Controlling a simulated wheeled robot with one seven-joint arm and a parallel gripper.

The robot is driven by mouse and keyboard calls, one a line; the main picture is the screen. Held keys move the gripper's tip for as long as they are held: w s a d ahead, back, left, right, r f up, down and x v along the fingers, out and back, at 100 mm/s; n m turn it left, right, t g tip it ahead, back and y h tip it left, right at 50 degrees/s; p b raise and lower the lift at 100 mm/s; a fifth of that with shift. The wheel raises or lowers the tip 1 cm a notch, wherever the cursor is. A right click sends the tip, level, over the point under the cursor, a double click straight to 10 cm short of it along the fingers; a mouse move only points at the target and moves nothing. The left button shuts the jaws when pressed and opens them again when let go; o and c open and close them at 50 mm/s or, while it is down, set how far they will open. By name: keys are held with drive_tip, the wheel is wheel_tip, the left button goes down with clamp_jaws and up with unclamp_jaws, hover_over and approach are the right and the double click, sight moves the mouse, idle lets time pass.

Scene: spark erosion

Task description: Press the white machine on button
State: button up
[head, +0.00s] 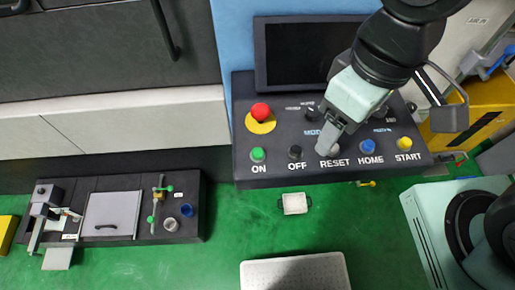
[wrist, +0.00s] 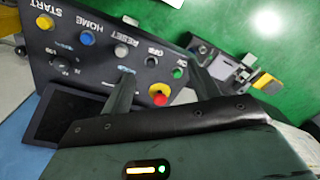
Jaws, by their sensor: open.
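A dark control panel (head: 275,172) carries a row of labelled buttons. The green ON button (head: 258,155) is at the left end and also shows in the wrist view (wrist: 177,73). The black OFF button (head: 295,152) is beside it. My gripper (head: 328,140) is over the panel near the RESET label, covering much of that area in the head view. The pale RESET button (wrist: 120,51) shows in the wrist view. My gripper's fingers (wrist: 165,80) are apart and empty; ON and OFF appear between them. I cannot tell whether a fingertip touches the panel.
A red emergency knob on a yellow base (head: 260,112) stands above ON. Blue HOME (head: 367,146) and yellow START (head: 404,143) buttons are to the right. A dark screen (head: 300,55) rises behind. A tool board (head: 120,190) lies lower left on green floor.

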clamp_jaws()
idle(1.5)
